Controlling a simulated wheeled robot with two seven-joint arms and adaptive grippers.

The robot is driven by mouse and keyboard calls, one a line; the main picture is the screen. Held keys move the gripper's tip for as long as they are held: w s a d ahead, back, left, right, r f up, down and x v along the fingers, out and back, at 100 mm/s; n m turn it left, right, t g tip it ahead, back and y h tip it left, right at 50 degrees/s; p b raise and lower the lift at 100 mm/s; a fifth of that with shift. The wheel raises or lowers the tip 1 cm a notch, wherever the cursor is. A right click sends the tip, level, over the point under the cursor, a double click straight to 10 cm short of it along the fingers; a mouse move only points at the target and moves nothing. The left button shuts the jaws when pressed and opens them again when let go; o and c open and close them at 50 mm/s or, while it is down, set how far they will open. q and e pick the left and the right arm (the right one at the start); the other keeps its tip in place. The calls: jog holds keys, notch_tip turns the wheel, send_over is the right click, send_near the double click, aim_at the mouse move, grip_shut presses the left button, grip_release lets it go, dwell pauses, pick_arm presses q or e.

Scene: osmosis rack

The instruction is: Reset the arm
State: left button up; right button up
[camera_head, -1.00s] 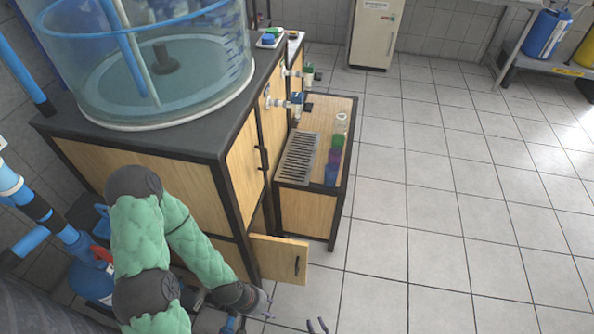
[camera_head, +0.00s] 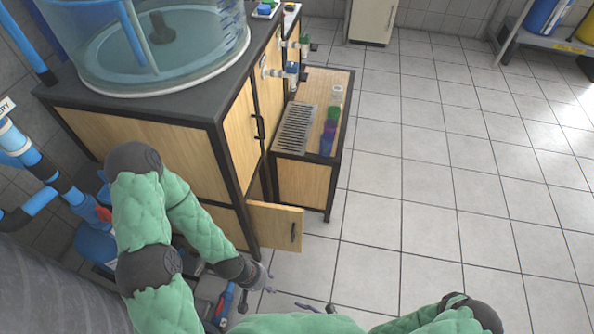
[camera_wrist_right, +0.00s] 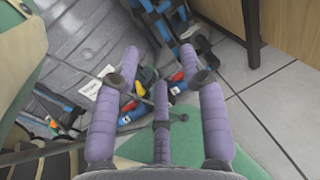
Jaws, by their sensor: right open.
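My left gripper (camera_head: 264,280), at the end of my green padded left arm, hangs low beside the open cabinet door in the head view. Its purple fingers are small, and their spread is unclear. My right arm crosses the bottom edge, and my right gripper (camera_head: 318,307) shows only as small purple fingertips there. In the right wrist view, my right gripper (camera_wrist_right: 160,68) has its purple fingers spread apart with nothing between them. Blue pipework lies beyond the fingers.
The wood-panelled cabinet (camera_head: 145,148) carries a clear water tank (camera_head: 195,70). Its small lower door (camera_head: 274,227) stands open. A low side stand (camera_head: 303,184) holds several coloured cups (camera_head: 330,128). Blue pipes (camera_head: 75,198) run at the left. The tiled floor (camera_head: 430,200) at right is clear.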

jog(key=s+d+r+n+g+h+p, duration=0.1)
jog(key=s+d+r+n+g+h, duration=0.3)
jog(key=d+n+g+h, duration=0.7)
jog(key=w+a+r+n+t, duration=0.1)
jog(key=w+r+n+t, duration=0.2)
jog(key=w+r+n, duration=0.6)
jog(key=shift+w+a+r+t+p, duration=0.4)
jog(key=shift+w+r, duration=0.3)
jog(key=shift+w, duration=0.45)
jog(key=shift+d, duration=0.15)
